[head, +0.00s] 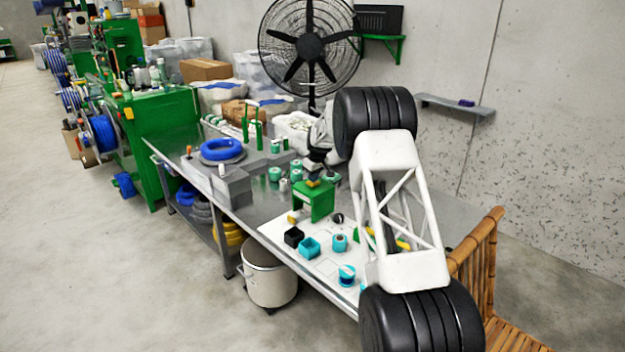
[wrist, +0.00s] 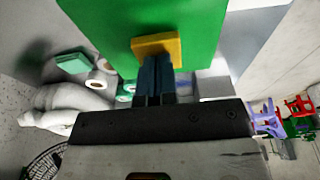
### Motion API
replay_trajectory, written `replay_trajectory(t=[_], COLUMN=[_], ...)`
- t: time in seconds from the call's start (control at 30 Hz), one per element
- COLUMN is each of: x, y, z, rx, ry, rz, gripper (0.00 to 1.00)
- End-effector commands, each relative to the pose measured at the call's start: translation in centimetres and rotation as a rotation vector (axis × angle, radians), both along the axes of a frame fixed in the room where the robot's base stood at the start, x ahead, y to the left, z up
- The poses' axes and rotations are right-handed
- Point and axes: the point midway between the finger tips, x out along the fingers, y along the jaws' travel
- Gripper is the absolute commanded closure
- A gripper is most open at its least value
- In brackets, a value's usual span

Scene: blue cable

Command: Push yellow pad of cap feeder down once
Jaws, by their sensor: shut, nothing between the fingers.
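The cap feeder is a green block (head: 318,204) on the workbench; its green face (wrist: 195,25) fills the upper middle of the wrist view. The yellow pad (wrist: 174,47) is a small square on that face; in the head view a bit of yellow (head: 313,183) shows on the feeder's top. My gripper (wrist: 155,60) is shut and empty, its dark fingers side by side. The fingertips overlap the pad's lower edge in the wrist view. I cannot tell whether they touch it. In the head view my gripper (head: 319,172) is just above the feeder, partly hidden by my arm.
A black box (head: 293,237), a teal box (head: 309,248) and teal spools (head: 339,243) stand on the white board in front of the feeder. Teal and white rolls (head: 274,174) stand behind it. A blue cable coil (head: 222,150) lies farther left on the bench.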

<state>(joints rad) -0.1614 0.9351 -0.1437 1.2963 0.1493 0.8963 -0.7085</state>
Motion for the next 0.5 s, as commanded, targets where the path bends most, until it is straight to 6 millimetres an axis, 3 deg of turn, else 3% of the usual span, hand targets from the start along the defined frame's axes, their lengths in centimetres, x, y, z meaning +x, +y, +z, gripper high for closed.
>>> replay_trajectory(t=[0.5], x=[0.0], y=[0.0], z=[2.5], rx=[0.0], ry=[0.001], rz=[0.0], gripper=[1.0])
